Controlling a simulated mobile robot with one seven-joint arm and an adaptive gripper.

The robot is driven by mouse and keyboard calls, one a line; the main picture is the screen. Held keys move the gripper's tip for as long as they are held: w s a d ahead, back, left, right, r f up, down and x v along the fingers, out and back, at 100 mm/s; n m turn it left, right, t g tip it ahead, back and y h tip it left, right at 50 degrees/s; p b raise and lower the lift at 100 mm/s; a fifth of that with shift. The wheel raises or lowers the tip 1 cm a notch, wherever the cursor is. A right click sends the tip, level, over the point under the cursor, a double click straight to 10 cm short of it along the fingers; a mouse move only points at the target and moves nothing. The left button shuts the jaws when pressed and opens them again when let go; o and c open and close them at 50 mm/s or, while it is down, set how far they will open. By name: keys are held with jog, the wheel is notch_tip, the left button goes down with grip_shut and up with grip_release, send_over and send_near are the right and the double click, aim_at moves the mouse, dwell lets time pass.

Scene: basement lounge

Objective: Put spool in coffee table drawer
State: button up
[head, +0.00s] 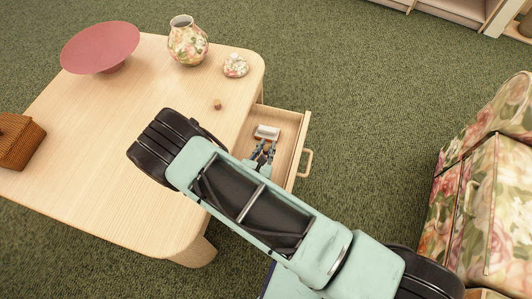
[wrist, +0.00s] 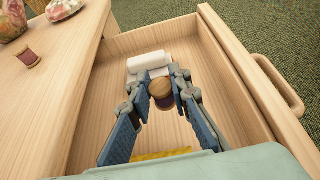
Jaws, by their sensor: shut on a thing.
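My gripper (wrist: 161,92) is shut on a wooden spool (wrist: 161,88) with dark purple thread, its round wooden end facing the camera. In the head view my gripper (head: 262,153) is over the open coffee table drawer (head: 285,158); the wrist view also shows the drawer (wrist: 90,115) around the fingers. I cannot tell whether the held spool touches the drawer floor. The coffee table (head: 110,135) has a second similar spool (head: 217,104) on its top, also in the wrist view (wrist: 28,57).
A white object (wrist: 149,62) lies in the drawer just beyond the fingers. A yellow item (wrist: 160,154) shows near the camera. A red bowl (head: 100,48), floral vase (head: 187,42), small floral pot (head: 235,66) and wicker basket (head: 18,140) stand on the table. A floral armchair (head: 490,200) is at right.

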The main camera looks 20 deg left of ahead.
aim_at(266, 152)
jog(key=shift+w+a+f, duration=0.1)
jog(key=shift+w+f, duration=0.05)
jog(key=shift+f, duration=0.1)
jog(key=shift+w+a+f+b, duration=0.15)
jog(key=shift+f+b, duration=0.3)
jog(key=shift+f, duration=0.45)
jog(key=shift+w+f+b, duration=0.1)
jog(key=shift+f+b, duration=0.3)
jog(key=shift+f, duration=0.45)
jog(key=shift+f, duration=0.2)
jog(key=o, duration=0.7)
jog(key=shift+o, duration=0.2)
jog(key=shift+r, duration=0.1)
jog(key=shift+s+r, duration=0.2)
jog(key=p+v, duration=0.3)
jog(key=v, duration=0.8)
jog(key=shift+s+r+p, duration=0.1)
jog(key=shift+s+p, duration=0.2)
jog(key=shift+p, duration=0.05)
